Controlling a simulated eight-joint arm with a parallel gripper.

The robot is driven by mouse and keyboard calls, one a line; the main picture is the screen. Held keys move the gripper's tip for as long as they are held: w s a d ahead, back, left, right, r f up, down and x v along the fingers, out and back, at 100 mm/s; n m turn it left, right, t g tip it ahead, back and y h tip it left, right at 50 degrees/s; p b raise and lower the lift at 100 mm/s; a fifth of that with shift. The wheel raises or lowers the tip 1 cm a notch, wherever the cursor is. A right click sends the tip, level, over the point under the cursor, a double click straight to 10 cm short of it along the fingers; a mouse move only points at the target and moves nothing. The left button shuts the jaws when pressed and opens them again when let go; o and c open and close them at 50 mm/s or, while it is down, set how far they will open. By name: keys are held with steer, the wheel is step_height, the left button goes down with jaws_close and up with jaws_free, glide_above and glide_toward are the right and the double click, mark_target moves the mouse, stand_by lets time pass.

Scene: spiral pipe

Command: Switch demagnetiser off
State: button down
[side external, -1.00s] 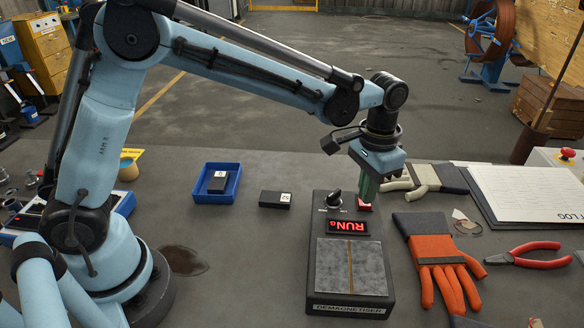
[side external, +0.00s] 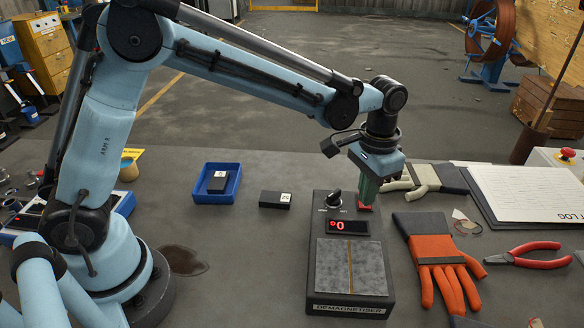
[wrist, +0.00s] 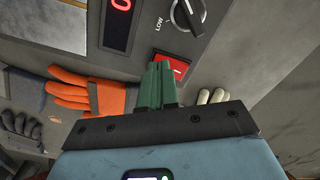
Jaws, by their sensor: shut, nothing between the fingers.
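The demagnetiser (side external: 350,255) is a dark box with a grey plate on top and a label on its front. Its display (side external: 347,226) shows a red 0 and a small mark; the display also shows in the wrist view (wrist: 118,22). A rotary knob (side external: 333,198) sits beside it, also seen in the wrist view (wrist: 188,14). My gripper (side external: 366,204) is shut and empty, its green fingertips down at the red rocker switch (wrist: 172,65). The fingertips overlap the switch's lower part in the wrist view; I cannot tell whether they touch it.
A blue tray (side external: 205,198) holds a dark block, and another dark block (side external: 275,200) lies to its right. Orange gloves (side external: 437,255), pale gloves (side external: 425,178), red-handled pliers (side external: 540,260) and a log sheet (side external: 530,193) lie right of the demagnetiser.

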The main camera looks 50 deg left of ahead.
step_height(320, 180, up, 6)
steer(key=shift+r, duration=0.25)
stand_by(0.5)
steer(key=s+a+n+t, duration=0.3)
steer(key=s+a+t, duration=0.4)
steer(key=s+a, duration=0.7)
steer(key=shift+s, duration=0.2)
steer(key=shift+a+r, duration=0.1)
stand_by(0.8)
